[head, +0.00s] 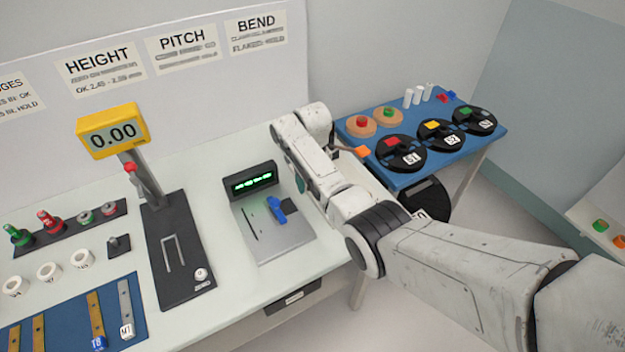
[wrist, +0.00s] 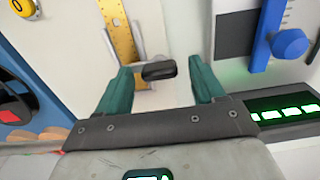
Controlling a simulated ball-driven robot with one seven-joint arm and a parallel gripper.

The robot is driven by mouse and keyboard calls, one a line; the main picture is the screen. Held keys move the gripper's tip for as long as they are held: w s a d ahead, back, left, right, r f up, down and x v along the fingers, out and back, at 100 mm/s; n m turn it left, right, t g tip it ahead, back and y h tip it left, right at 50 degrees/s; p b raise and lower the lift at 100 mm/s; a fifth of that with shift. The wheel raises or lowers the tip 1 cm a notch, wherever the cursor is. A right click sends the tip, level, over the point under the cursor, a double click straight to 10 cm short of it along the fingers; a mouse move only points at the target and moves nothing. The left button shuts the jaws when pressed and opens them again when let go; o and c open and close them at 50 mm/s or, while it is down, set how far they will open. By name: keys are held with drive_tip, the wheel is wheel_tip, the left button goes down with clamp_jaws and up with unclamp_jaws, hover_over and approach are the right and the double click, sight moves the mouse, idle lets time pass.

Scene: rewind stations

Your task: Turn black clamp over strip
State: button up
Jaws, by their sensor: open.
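In the wrist view, the black clamp (wrist: 159,71) is a small dark block on a pale arm, beside the lower end of the yellow, hole-marked strip (wrist: 117,32). It lies beside the strip rather than across it. My gripper (wrist: 160,76) is open, its two teal fingers on either side of the clamp with gaps to both. I cannot tell the fingers' exact height relative to the clamp. In the head view, my arm hides the clamp and most of the strip; only a teal bit of my gripper (head: 300,185) shows.
A device with a blue lever (head: 277,208) and green-lit display (head: 252,181) stands close left of my arm; both also show at right in the wrist view. The height gauge (head: 172,245) is farther left. A blue table (head: 398,178) with black reels stands at right.

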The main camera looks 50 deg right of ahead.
wheel_tip(320, 180, up, 11)
drive_tip(key=shift+b, duration=0.4)
drive_tip(key=shift+f, duration=0.15)
idle(0.5)
